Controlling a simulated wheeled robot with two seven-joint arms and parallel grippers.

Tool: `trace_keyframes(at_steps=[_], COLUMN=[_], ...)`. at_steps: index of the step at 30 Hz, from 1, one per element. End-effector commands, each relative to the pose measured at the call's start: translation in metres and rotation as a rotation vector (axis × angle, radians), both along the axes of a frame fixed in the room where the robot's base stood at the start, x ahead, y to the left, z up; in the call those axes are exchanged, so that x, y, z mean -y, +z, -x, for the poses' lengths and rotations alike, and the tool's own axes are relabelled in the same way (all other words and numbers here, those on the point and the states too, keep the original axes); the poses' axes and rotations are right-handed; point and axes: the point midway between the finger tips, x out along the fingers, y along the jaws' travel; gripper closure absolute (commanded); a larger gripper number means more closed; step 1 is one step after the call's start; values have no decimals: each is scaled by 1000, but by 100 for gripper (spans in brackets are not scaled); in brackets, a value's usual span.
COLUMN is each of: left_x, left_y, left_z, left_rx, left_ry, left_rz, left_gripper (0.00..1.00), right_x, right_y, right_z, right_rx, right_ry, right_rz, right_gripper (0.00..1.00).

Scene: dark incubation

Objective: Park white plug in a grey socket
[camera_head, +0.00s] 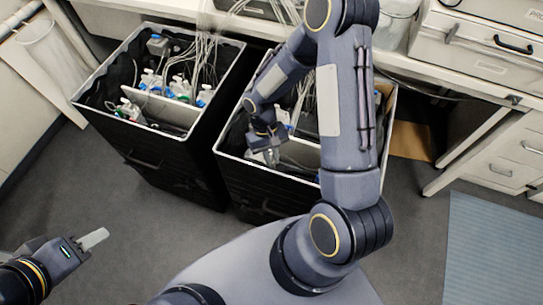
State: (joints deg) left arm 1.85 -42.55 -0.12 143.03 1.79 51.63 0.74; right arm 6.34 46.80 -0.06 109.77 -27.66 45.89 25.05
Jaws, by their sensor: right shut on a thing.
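My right gripper (268,155) points down inside the front left part of the right black bin (250,183), near its front rim. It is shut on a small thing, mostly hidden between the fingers. I cannot tell for certain whether this is the white plug. No grey socket can be made out clearly; my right arm covers much of this bin. My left gripper (93,240) is over the floor at the lower left, away from the bins. Its pale fingers overlap, so its opening cannot be told.
A left black bin (150,160) holds bottles with blue and green caps (180,88), a white divider (158,108) and many pale tubes (205,50). A bench with a case (478,45) stands behind at right. Grey floor (110,195) is clear in front.

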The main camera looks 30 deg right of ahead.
Motion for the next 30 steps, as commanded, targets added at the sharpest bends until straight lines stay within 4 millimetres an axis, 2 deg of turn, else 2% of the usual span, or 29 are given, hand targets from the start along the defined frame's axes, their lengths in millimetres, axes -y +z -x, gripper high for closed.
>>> trace_keyframes(at_steps=[9, 10, 15, 16, 30], left_x=[0, 0, 0, 0, 0], left_y=[-5, -5, -4, -4, -5], left_z=[0, 0, 0, 0, 0], left_rx=[0, 0, 0, 0, 0], left_ry=[0, 0, 0, 0, 0], left_rz=[0, 0, 0, 0, 0], left_gripper=[64, 64, 64, 64, 64], right_x=[0, 0, 0, 0, -2], right_y=[-6, -5, -5, -5, -3], right_z=[0, 0, 0, 0, -1], right_rx=[0, 0, 0, 0, 1], right_ry=[0, 0, 0, 0, 1], right_rz=[0, 0, 0, -1, -4], right_gripper=[100, 87, 65, 63, 63])
